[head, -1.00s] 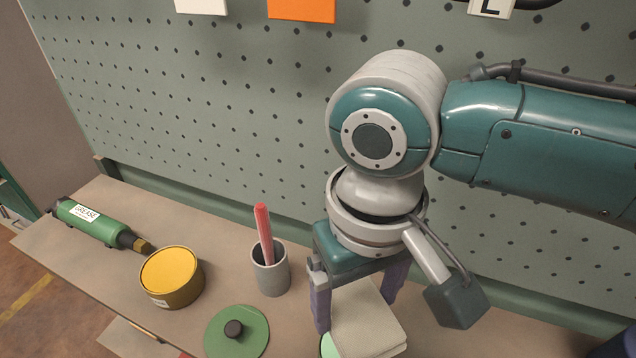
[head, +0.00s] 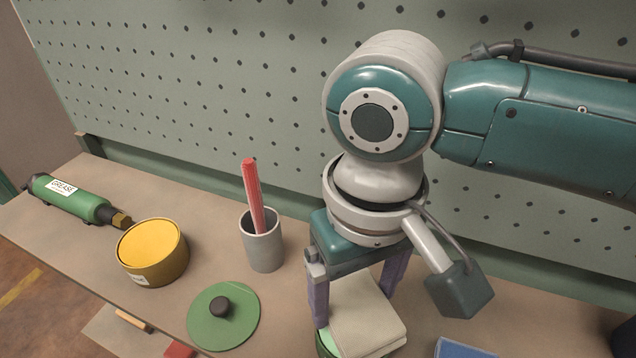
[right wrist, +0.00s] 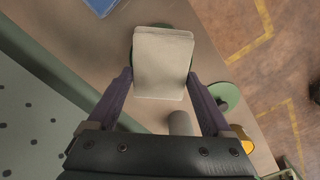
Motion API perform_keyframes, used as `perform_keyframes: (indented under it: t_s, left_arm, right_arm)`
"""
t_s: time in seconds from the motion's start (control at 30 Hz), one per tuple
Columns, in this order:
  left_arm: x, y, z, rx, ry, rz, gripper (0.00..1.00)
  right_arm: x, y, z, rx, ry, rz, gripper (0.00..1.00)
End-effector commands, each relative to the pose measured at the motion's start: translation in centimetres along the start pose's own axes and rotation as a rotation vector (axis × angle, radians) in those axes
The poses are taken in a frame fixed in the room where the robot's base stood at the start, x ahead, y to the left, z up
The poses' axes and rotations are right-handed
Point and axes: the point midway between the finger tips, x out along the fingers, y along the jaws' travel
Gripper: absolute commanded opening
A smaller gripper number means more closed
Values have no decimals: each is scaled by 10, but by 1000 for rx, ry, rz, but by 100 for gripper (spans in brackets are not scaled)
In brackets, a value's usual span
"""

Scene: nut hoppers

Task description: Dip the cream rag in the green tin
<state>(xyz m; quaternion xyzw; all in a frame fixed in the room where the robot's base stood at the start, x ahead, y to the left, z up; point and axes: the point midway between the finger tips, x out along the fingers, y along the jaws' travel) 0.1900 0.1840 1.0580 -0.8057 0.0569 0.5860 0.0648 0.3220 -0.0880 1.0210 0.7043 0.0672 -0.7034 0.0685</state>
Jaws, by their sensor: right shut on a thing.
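The cream rag (head: 365,318) is a flat, folded square pad, and my right gripper (head: 355,300) is shut on it. In the right wrist view the rag (right wrist: 163,50) sits between the fingertips of my right gripper (right wrist: 160,76). The green tin (head: 324,344) is mostly hidden under the rag in the head view; only part of its left side shows. In the right wrist view the tin's green edge (right wrist: 150,27) shows behind the rag. I cannot tell whether the rag touches the tin's inside. My left gripper is not in view.
A green lid with a black knob (head: 240,317) lies left of the tin. A grey cup (head: 264,252) holds a red stick (head: 254,195). A yellow tin (head: 152,253) and a green grease tube (head: 72,201) are further left. A blue object (head: 460,349) lies front right.

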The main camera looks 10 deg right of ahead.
Motion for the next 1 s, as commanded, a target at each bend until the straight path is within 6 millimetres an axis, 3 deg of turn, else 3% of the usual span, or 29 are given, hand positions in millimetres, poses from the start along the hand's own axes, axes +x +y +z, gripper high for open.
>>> perform_keyframes:
  t_s: [1.0]
  left_arm:
    - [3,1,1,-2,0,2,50]
  right_arm:
    - [6,0,0,1,0,0,39]
